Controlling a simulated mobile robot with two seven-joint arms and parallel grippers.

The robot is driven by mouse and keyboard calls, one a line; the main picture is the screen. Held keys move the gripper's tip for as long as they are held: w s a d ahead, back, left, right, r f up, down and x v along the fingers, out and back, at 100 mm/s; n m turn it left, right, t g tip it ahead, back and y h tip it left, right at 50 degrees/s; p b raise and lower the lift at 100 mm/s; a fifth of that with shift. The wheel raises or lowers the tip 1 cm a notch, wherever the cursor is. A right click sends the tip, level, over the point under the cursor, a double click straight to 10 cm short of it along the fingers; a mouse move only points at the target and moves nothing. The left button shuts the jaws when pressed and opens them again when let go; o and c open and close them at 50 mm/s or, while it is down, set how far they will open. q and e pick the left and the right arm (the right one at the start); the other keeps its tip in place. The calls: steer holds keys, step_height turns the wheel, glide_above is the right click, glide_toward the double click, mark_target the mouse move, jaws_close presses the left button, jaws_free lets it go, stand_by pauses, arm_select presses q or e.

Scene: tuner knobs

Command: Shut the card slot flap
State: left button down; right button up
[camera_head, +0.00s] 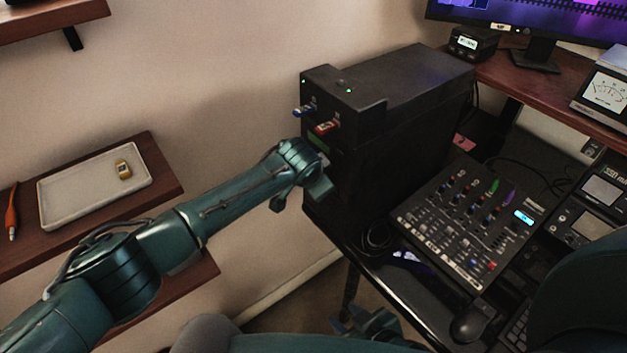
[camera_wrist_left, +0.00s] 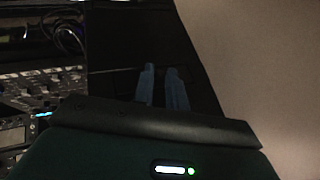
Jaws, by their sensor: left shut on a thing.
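A black tower unit (camera_head: 420,85) stands on the desk. A blue stick (camera_head: 304,110) and a red stick (camera_head: 327,127) jut from its front, with a green strip (camera_head: 317,140) below them. My left gripper (camera_head: 318,188) is at the tower's front, below the green strip. In the left wrist view its two fingers (camera_wrist_left: 162,88) are close together against a black surface. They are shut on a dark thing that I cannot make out. The card slot flap cannot be told apart from the dark front. My right gripper (camera_head: 367,322) is low, below the desk's front edge; its opening is unclear.
A mixer (camera_head: 468,222) with coloured knobs and a mouse (camera_head: 468,328) lie right of the tower. A pale tray (camera_head: 75,190) sits on a wooden shelf at left. A monitor (camera_head: 545,15) stands at the back right. Bare wall lies left of the tower.

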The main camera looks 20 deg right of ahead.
arm_select(q)
steer(key=shift+f, duration=0.1)
stand_by(0.4)
steer(key=c, duration=1.7)
jaws_free()
steer(key=v, duration=1.3)
steer(key=shift+d+r, duration=0.15)
steer(key=shift+r, duration=0.1)
